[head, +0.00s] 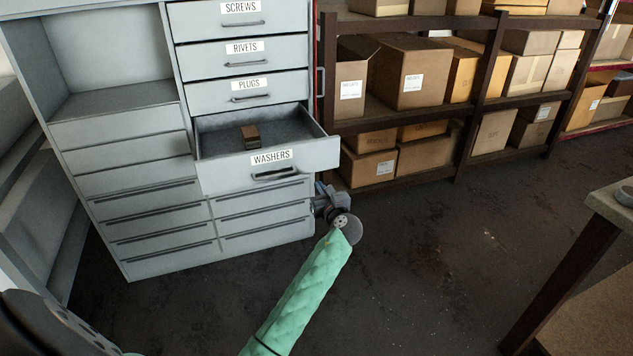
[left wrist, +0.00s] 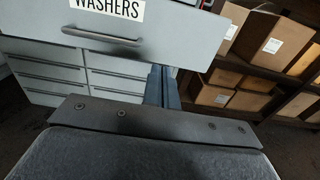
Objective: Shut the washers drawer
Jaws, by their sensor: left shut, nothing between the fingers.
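The washers drawer (head: 225,170) stands pulled out of the grey cabinet, with its label and dark bar handle on the front. A small brown box lies inside it (head: 251,136). In the left wrist view, the drawer front (left wrist: 190,37) fills the upper part, with the handle left of centre. My left gripper (head: 321,190) is shut and empty, just below and right of the drawer front's lower right corner. Its fingers show in the left wrist view (left wrist: 162,84), near the drawer front's lower edge. I cannot tell whether they touch it. My right gripper is not in view.
The screws, rivets and plugs drawers (head: 243,92) above are shut. A dark shelf rack (head: 458,130) with cardboard boxes stands close on the cabinet's right. A table (head: 610,208) stands at the right edge. The floor (head: 430,260) between is clear.

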